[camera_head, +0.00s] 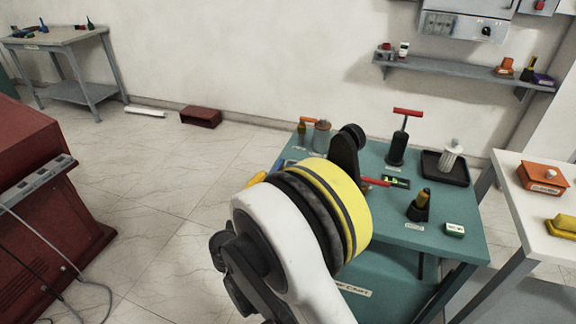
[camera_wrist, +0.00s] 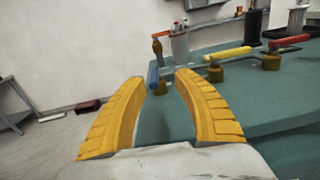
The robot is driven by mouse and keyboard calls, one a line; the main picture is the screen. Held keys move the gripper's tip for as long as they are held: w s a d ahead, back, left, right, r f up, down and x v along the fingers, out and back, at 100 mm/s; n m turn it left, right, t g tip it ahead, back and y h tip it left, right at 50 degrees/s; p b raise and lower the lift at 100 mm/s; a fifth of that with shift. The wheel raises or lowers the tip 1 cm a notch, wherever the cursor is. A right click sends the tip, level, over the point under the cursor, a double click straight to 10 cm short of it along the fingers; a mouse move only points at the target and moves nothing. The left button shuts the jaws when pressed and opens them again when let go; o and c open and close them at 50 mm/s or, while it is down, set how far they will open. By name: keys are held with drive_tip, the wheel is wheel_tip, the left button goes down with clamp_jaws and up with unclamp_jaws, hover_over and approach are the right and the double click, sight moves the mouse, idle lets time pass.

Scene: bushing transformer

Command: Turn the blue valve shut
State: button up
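In the wrist view, the blue valve's blue handle (camera_wrist: 152,77) stands beyond and between the tips of my gripper (camera_wrist: 160,75), near the left edge of the teal workbench (camera_wrist: 230,95). The two yellow fingers are spread apart with nothing gripped between them. I cannot tell whether a fingertip touches the handle. In the head view, a bit of blue (camera_head: 278,165), likely this handle, shows at the bench's left edge. My arm hides most of the gripper and the valve there.
A yellow valve handle (camera_wrist: 227,54) and a red valve handle (camera_wrist: 290,40) lie farther right along the pipe. A red-handled pump (camera_head: 397,145) and a black tray (camera_head: 445,168) stand on the bench. A white table (camera_head: 535,215) is at right.

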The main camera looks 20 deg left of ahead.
sight(281, 160)
drive_tip(key=shift+a+f+n, duration=0.3)
drive_tip(key=shift+a+f, duration=0.2)
drive_tip(key=shift+a, duration=0.1)
drive_tip(key=shift+w+a+f, duration=0.15)
drive_tip(key=shift+w, duration=0.2)
drive_tip(key=w+b, duration=0.1)
drive_tip(key=w, duration=0.2)
drive_tip(key=w+b, duration=0.1)
drive_tip(key=w, duration=0.2)
drive_tip(key=w+d+b, duration=0.1)
drive_tip(key=w, duration=0.3)
drive_tip(key=shift+r, duration=0.2)
clamp_jaws()
